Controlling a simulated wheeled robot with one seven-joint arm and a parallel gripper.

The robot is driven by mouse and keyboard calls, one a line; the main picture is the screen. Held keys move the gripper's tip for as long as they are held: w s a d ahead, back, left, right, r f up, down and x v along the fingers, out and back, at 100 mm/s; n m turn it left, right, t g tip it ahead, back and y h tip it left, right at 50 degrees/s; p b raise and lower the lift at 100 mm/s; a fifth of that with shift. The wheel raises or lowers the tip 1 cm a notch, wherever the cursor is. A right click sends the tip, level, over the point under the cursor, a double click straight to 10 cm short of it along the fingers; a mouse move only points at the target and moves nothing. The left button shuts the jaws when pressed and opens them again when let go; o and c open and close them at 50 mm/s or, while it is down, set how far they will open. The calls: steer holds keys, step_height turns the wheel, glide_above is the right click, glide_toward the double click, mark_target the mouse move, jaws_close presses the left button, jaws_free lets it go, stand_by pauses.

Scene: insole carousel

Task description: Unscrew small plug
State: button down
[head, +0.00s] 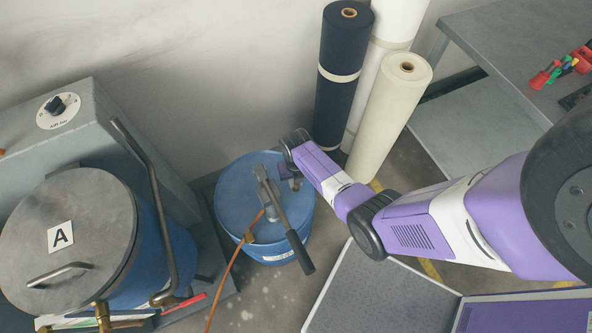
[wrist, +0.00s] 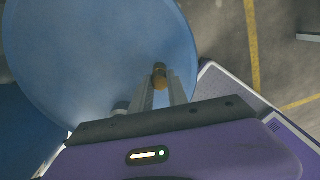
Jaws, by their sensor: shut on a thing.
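The blue drum (head: 235,185) stands on the floor, and its round blue top (wrist: 80,50) fills the left of the wrist view. My gripper (wrist: 161,82) is at the drum top, near the rim. Its two pale fingers are shut on a small brass-coloured plug (wrist: 159,72). The fingers hide most of the plug's sides. In the head view my gripper (head: 287,178) is at the right of the drum top, beside a grey lever tool, and the plug cannot be made out there.
The grey lever tool (head: 270,198) lies over the drum top, its dark handle past the front rim. An orange hose (head: 224,282) runs down from it. A lidded pot marked A (head: 70,235) stands left. Fabric rolls (head: 392,110) stand behind right. A grey round fitting (wrist: 120,107) is beside my fingers.

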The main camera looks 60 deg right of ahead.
steer(key=shift+d+n, duration=0.1)
steer(key=shift+n, duration=0.8)
steer(key=shift+w+n, duration=0.1)
steer(key=shift+n, duration=0.2)
steer(key=c, duration=1.2)
jaws_free()
steer(key=shift+c, duration=0.4)
